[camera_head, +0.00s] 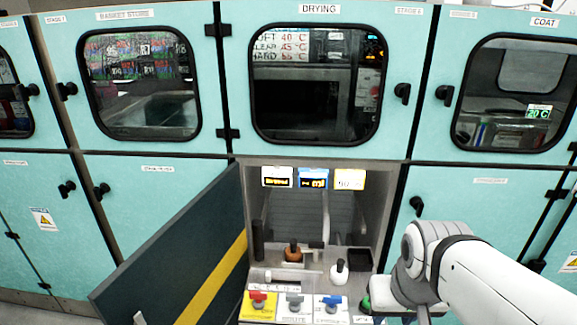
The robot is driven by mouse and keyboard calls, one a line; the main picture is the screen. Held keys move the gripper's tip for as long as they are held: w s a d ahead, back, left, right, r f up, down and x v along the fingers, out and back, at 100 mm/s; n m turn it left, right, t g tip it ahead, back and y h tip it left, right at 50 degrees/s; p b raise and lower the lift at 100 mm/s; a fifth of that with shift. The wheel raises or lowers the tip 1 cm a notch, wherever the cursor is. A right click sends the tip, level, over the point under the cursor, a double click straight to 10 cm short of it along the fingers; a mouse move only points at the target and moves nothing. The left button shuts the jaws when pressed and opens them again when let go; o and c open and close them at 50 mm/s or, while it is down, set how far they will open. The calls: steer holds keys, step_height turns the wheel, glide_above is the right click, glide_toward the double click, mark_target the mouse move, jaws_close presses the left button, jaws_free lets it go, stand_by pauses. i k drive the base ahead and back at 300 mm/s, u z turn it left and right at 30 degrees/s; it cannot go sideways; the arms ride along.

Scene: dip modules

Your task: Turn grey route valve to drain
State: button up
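The grey route valve (295,300) is the middle one of three small valves on the low front panel inside the open cabinet bay. Its label plate reads "ROUTE", but the position marks are too small to read. A red valve (258,298) on a yellow plate is to its left, and a blue valve (332,302) on a white plate to its right. My white arm reaches in from the right, its wrist bending down to the right of the valves. My gripper's fingers do not show; the wrist is apart from the grey valve in the picture.
An open dark door (185,255) with a yellow stripe bounds the bay on the left. Behind the valves stand a brown bottle (293,252), a white bottle (339,272) and a black box (359,260). Three small displays (313,178) hang above. Closed teal cabinets surround the bay.

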mark_target(295, 298)
steer(key=z, duration=1.45)
steer(key=k, duration=0.9)
steer(key=u, duration=1.4)
steer(key=i, duration=1)
steer(key=u, duration=0.05)
